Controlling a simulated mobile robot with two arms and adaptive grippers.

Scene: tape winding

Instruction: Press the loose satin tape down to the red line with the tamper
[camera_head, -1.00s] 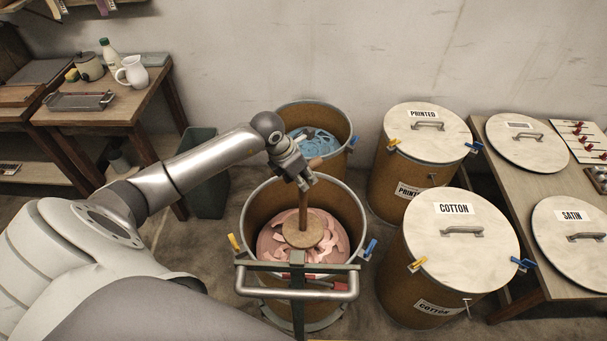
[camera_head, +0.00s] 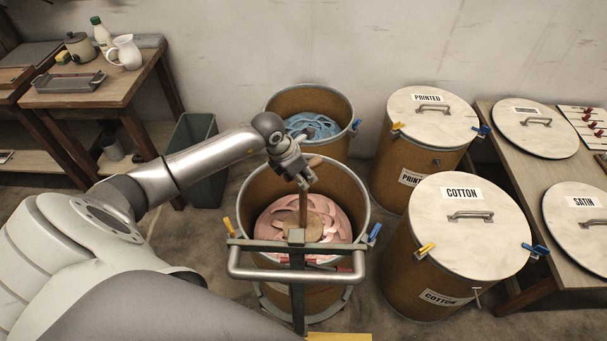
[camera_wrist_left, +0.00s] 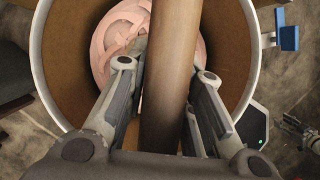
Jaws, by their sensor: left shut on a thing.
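My left gripper (camera_head: 298,181) is shut on the wooden handle of the tamper (camera_head: 303,208) over the open front drum (camera_head: 362,196). The handle also fills the middle of the left wrist view (camera_wrist_left: 171,75). The tamper's round wooden foot is down among loose pink satin tape (camera_head: 270,222) inside the drum. The tape also shows in the left wrist view (camera_wrist_left: 108,45). Part of the foot is hidden behind a green post. I cannot make out the red line on the drum's inner wall.
A trolley handle (camera_head: 250,270) with a green post crosses the drum's front. Behind stands an open drum with blue tape (camera_head: 312,124). Lidded PRINTED (camera_head: 425,115) and COTTON (camera_head: 460,212) drums stand right. A SATIN lid (camera_head: 585,225) lies on the right table.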

